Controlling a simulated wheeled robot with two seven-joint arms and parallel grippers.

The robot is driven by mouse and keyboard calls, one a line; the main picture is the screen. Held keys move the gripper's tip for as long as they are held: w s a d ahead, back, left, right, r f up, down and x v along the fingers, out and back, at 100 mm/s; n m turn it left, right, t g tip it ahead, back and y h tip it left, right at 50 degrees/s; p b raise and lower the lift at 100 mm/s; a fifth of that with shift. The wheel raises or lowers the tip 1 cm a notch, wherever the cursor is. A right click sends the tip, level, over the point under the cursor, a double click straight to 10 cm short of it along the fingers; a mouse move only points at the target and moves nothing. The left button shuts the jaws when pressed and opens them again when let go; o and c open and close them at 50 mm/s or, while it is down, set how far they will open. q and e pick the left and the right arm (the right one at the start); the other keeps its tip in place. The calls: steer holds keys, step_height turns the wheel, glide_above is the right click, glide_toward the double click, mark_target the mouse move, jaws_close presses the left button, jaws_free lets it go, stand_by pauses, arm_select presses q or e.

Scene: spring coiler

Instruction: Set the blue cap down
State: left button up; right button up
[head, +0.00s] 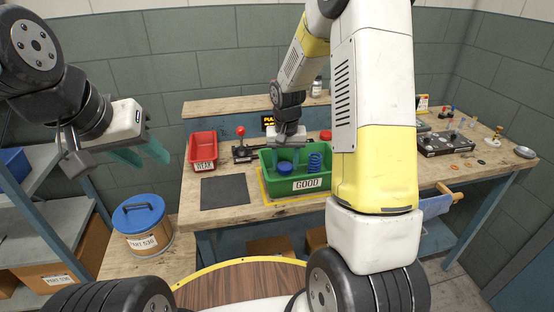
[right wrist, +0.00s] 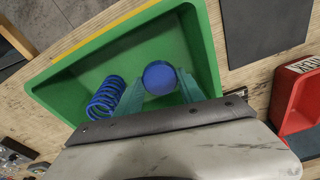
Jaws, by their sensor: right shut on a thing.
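The round blue cap (head: 285,168) is between the teal fingers of my right gripper (head: 284,160), inside the green bin labelled GOOD (head: 309,184). In the right wrist view the cap (right wrist: 160,77) sits at the fingertips, and the right gripper (right wrist: 161,88) is shut on it. The green bin (right wrist: 70,92) surrounds the cap there. I cannot tell whether the cap touches the bin floor. A blue spring (head: 315,162) stands in the bin to the right of the cap; it also shows in the right wrist view (right wrist: 106,97). My left gripper (head: 141,154) is empty with its fingers apart, left of the table.
A red bin (head: 202,148) stands left of the green bin on the wooden bench. A dark mat (head: 225,191) lies in front of it. A lever device (head: 241,148) stands behind. A bucket with a blue lid (head: 139,213) is at the left.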

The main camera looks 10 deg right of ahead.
mark_target(285, 166)
steer(key=shift+f, duration=1.7)
steer(key=shift+f, duration=0.15)
steer(key=o, duration=1.3)
steer(key=shift+o, duration=0.2)
